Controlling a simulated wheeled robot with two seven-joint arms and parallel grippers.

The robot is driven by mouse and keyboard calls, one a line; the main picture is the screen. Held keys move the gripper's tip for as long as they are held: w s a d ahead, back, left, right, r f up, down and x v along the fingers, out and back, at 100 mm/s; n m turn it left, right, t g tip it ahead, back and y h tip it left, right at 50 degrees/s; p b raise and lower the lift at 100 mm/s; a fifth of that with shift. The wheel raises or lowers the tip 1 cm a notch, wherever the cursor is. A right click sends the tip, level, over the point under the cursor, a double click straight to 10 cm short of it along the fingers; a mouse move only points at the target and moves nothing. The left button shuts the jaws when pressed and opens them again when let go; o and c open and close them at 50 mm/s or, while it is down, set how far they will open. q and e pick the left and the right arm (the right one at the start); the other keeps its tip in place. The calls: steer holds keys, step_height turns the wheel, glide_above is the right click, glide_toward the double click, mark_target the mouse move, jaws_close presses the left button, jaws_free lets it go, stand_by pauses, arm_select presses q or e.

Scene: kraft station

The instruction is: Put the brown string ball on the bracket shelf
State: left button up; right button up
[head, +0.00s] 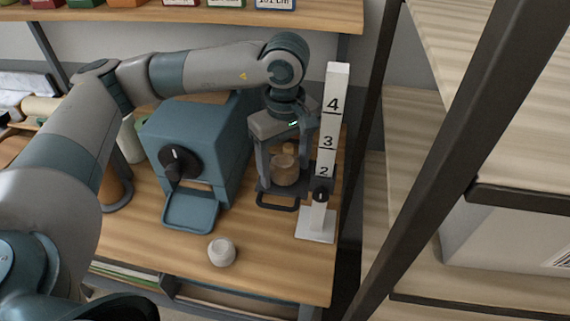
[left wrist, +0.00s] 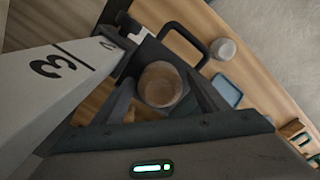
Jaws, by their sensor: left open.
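I cannot tell for sure which shelf is the bracket shelf; a wooden shelf (head: 200,14) runs along the top. My right gripper is not in view.
A white numbered post (head: 331,120) stands close to the right of the gripper. A blue machine with a dial (head: 205,140) stands to the left. A pale round object (head: 222,251) lies near the front. A dark rack upright (head: 455,140) stands at the right.

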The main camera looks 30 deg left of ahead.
mark_target(285, 161)
arm_select(q)
steer(key=shift+r, duration=0.15)
step_height(285, 161, up, 11)
steer(key=b, duration=0.4)
steer(key=shift+f+b, duration=0.2)
steer(key=shift+b, duration=0.2)
steer(key=shift+r, duration=0.65)
